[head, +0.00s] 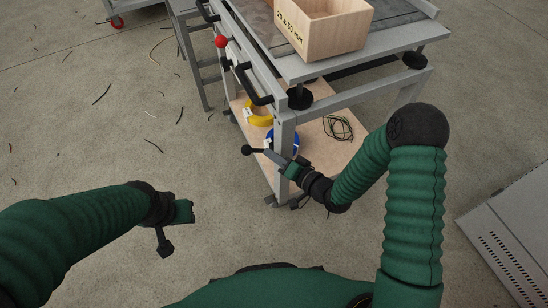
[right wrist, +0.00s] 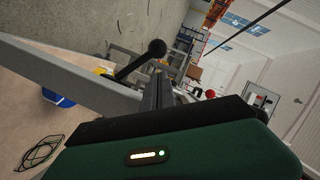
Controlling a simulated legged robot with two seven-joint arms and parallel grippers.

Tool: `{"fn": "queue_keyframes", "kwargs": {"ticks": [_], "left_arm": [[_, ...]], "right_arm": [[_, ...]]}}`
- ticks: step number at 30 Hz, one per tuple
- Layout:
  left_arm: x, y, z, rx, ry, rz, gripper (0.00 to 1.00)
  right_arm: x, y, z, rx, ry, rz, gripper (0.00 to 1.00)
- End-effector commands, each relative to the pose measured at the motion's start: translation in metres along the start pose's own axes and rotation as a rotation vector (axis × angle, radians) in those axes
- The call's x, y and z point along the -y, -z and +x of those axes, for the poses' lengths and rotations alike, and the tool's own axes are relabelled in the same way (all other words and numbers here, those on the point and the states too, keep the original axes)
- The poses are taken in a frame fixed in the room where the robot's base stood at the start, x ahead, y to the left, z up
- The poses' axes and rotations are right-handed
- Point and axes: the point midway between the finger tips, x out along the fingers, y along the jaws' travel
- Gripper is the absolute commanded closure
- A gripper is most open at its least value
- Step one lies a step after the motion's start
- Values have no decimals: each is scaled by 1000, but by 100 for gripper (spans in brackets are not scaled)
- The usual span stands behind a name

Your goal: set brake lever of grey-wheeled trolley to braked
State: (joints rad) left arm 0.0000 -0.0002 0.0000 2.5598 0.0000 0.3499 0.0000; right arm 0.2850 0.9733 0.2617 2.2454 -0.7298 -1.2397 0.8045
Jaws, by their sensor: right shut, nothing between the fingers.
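The near trolley (head: 286,160) has a grey frame, and a small grey wheel (head: 270,200) shows at its foot. A lever with a black ball knob (head: 247,150) sticks out to the left by its near leg. The knob also shows in the right wrist view (right wrist: 157,47), with its rod slanting down to a grey beam. My right gripper (head: 271,155) is shut and empty, close beside this lever; contact cannot be told. In the right wrist view its fingers (right wrist: 158,93) are together, just below the knob. My left gripper (head: 166,246) hangs over open floor, its jaw gap unclear.
A red ball knob (head: 221,41) and black handles (head: 253,87) are on the trolley's upper side. A grey cabinet panel (head: 510,240) is at right. Floor at left is open.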

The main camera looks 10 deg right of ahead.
Motion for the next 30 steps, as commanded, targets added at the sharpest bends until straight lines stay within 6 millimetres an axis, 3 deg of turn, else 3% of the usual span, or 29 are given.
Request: {"fn": "queue_keyframes", "kwargs": {"ticks": [3,10,30], "left_arm": [[0,-4,14,0,0,0,64],[0,-6,25,1,0,0,64],[0,-5,21,0,0,0,64]], "right_arm": [[-2,-3,27,0,5,-3,100],[-1,-1,58,-1,1,-2,100],[2,-4,64,1,-18,-40,100]]}}
